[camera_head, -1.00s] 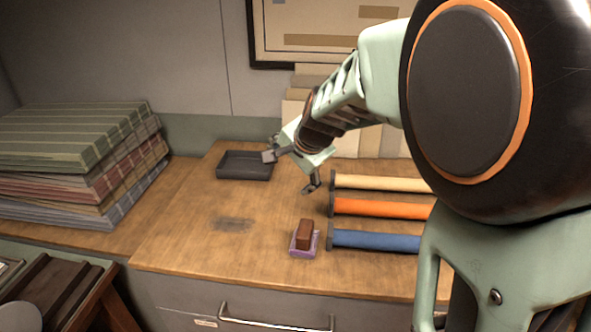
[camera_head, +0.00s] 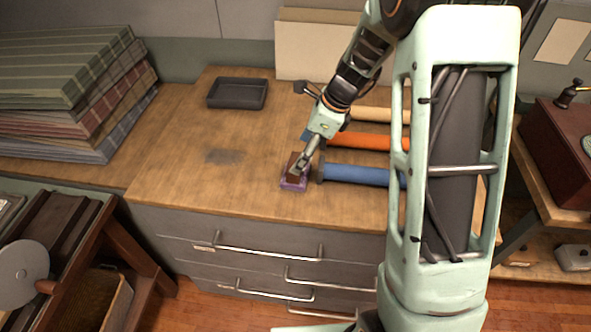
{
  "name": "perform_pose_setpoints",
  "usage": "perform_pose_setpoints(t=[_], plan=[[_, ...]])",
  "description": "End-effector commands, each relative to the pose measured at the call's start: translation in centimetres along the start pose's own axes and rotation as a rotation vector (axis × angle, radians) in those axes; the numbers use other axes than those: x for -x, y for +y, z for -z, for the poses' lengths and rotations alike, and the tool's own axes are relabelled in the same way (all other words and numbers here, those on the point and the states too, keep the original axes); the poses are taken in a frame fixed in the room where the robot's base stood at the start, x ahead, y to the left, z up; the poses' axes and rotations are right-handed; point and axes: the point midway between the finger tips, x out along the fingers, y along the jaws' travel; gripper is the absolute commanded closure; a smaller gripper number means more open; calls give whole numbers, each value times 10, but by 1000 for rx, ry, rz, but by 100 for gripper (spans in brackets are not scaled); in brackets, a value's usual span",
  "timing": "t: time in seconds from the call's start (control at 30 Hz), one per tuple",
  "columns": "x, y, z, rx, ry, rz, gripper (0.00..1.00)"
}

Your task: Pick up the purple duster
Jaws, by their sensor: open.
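The purple duster (camera_head: 293,185) lies on the wooden counter, left of the blue roll's end. It has a purple base and a brown block handle on top. My gripper (camera_head: 302,172) is open and reaches down at the duster from above right. One finger overlaps the brown handle in the picture. The other finger is hard to make out, and I cannot tell whether either finger touches the duster.
Blue (camera_head: 362,175), orange (camera_head: 372,141) and cream (camera_head: 373,113) rolls lie right of the duster. A black tray (camera_head: 238,93) sits at the back, and folded cloths (camera_head: 75,80) are stacked at left. The counter left of the duster is clear.

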Motion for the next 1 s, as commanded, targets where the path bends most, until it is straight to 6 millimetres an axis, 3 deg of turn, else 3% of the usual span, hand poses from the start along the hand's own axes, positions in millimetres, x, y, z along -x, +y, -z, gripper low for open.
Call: perform_pose_setpoints(t=[0.43, 0.73, 1.0], plan=[[-51, 8, 6, 3, 1, -2, 22], [-56, 8, 6, 3, 1, 1, 22], [-55, 8, 6, 3, 1, 1, 50]])
